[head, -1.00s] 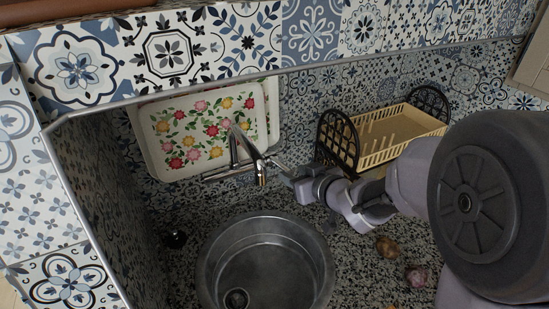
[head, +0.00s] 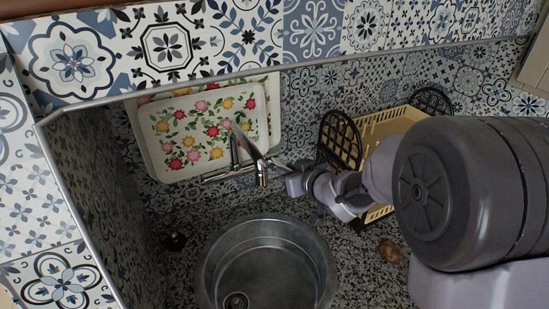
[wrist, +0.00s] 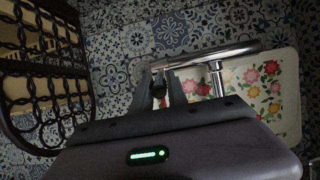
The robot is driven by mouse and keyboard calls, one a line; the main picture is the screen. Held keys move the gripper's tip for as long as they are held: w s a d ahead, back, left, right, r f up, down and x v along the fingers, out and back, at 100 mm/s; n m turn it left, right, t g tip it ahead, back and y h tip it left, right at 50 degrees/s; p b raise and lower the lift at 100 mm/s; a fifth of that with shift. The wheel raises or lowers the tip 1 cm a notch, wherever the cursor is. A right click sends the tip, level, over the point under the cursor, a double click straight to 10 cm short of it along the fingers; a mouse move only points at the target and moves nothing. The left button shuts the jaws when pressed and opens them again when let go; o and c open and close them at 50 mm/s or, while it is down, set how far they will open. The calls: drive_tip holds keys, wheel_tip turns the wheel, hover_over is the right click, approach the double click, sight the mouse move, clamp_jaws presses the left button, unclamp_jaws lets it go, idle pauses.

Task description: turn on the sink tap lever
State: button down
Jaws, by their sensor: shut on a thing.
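The chrome sink tap (head: 249,150) stands behind the round metal sink (head: 215,270), in front of the tray. Its thin lever (head: 277,163) points right, toward my gripper (head: 287,171). My gripper is at the right of the tap, shut on the lever's end; the fingers hide most of the contact in the head view. In the wrist view the chrome tap (wrist: 232,50) runs behind and to the right of my fingers (wrist: 160,84), which are close together around a small dark part. No water shows in the sink.
A floral tray (head: 170,140) leans on the tiled wall behind the tap. A dish rack (head: 380,128) with black ends stands right of my gripper, close to my arm. A brown round item (head: 391,252) lies on the speckled counter, partly beside my arm.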

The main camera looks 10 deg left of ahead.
drive_tip(key=shift+w+a+r+p, duration=0.25)
drive_tip(key=shift+w+r+p, duration=0.1)
drive_tip(key=shift+r+p, duration=0.4)
drive_tip(key=shift+w+a+r+p, duration=0.2)
drive_tip(key=shift+w+r+p, duration=0.1)
drive_tip(key=shift+r+p, duration=0.45)
drive_tip(key=c, duration=1.3)
unclamp_jaws()
drive_tip(key=shift+f, duration=0.15)
drive_tip(key=p+v, duration=0.2)
drive_tip(key=v, duration=0.6)
